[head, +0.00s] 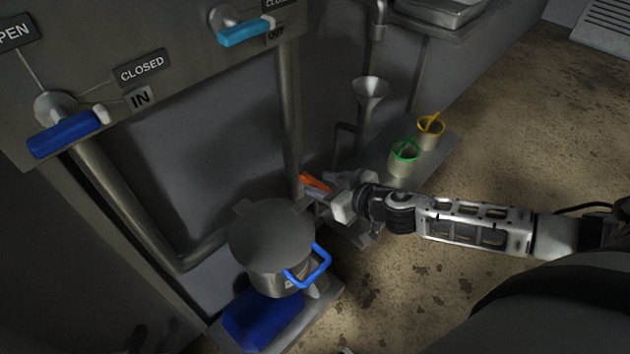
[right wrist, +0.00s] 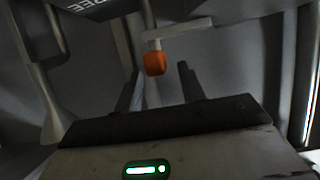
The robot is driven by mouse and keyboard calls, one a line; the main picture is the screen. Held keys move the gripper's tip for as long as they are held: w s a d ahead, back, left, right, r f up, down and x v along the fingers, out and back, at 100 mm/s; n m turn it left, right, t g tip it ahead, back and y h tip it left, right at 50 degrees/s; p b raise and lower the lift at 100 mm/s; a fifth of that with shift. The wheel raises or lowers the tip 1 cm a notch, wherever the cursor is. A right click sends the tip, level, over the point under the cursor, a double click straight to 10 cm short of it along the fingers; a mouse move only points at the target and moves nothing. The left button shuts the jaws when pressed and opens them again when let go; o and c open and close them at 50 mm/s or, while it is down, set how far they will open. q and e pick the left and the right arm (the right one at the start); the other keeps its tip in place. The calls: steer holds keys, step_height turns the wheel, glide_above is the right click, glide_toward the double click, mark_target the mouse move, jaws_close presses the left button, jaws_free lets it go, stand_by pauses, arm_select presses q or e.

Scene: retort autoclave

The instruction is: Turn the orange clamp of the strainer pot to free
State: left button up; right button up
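The orange clamp (head: 315,182) shows beside a vertical steel pipe, just beyond the lidded steel pot (head: 270,235) with a blue loop handle. I cannot tell how the clamp joins the pot. My right gripper (head: 318,194) comes in from the right and is at the clamp, hiding part of it. In the right wrist view, the clamp's orange block (right wrist: 154,63) hangs from a pale bar (right wrist: 180,34), between the two dark fingers of my right gripper (right wrist: 162,85). The fingers are apart, with visible gaps beside the block. My left gripper is not in view.
A blue-handled valve (head: 68,134) and a light blue handle (head: 246,33) are on the panel. A funnel (head: 370,90) stands behind my right arm, near green-rimmed (head: 404,158) and yellow-rimmed (head: 431,130) cups. A dark sign (right wrist: 85,4) ends in "REE". Open floor lies right.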

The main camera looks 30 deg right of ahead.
mark_target(316, 183)
arm_select(q)
steer(key=shift+f, duration=0.4)
arm_select(e)
steer(key=shift+x, duration=1.55)
jaws_close()
arm_select(q)
steer(key=shift+w+r, duration=0.1)
steer(key=shift+r, duration=0.05)
